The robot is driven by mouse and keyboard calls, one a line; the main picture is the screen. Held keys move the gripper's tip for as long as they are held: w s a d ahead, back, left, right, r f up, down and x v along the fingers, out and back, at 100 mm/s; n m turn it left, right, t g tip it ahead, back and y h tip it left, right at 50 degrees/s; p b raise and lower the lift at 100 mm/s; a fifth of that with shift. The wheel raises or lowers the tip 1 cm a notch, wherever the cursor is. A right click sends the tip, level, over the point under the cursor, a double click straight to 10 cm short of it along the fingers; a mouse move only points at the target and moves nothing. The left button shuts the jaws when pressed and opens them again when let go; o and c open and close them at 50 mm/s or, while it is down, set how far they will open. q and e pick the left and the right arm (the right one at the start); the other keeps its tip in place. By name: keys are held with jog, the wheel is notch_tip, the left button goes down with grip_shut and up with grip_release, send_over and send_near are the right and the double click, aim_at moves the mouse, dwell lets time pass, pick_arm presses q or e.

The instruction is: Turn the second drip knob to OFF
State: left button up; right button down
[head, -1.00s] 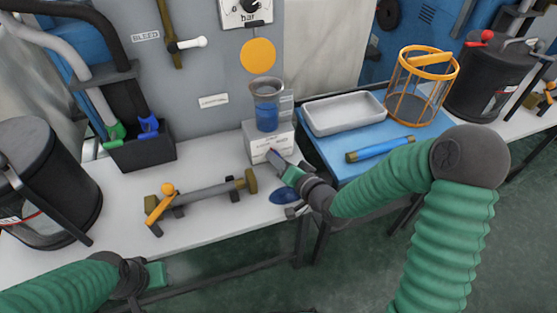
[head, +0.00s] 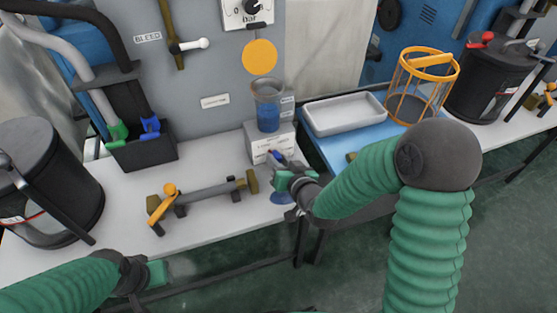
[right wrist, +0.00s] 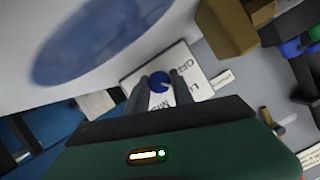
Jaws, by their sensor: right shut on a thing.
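A small blue knob (right wrist: 160,82) sits on a white plate (right wrist: 198,84) with printed lettering; OFF seems readable there. In the head view the knob (head: 276,155) is on the front of a pale block (head: 257,145), under a beaker of blue liquid (head: 268,118). My right gripper (head: 281,160) is at that front face. In the right wrist view its two fingers (right wrist: 158,88) are on either side of the knob, shut on it. I cannot read the knob's setting. My left gripper (head: 156,273) is low left, away from the block, its fingers not clearly shown.
A brass-ended rod with an orange lever (head: 205,194) lies to the left. A white tray (head: 345,131) and an orange wire basket (head: 402,98) stand on the blue surface at right.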

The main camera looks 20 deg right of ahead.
jog(key=n+h, duration=0.2)
jog(key=n, duration=0.1)
jog(key=shift+a, duration=0.15)
jog(key=n+h, duration=0.2)
jog(key=n, duration=0.1)
jog(key=shift+a+n+t, duration=0.1)
jog(key=shift+n+t, duration=0.2)
jog(key=shift+h, duration=0.3)
jog(key=c, duration=1.1)
grip_release()
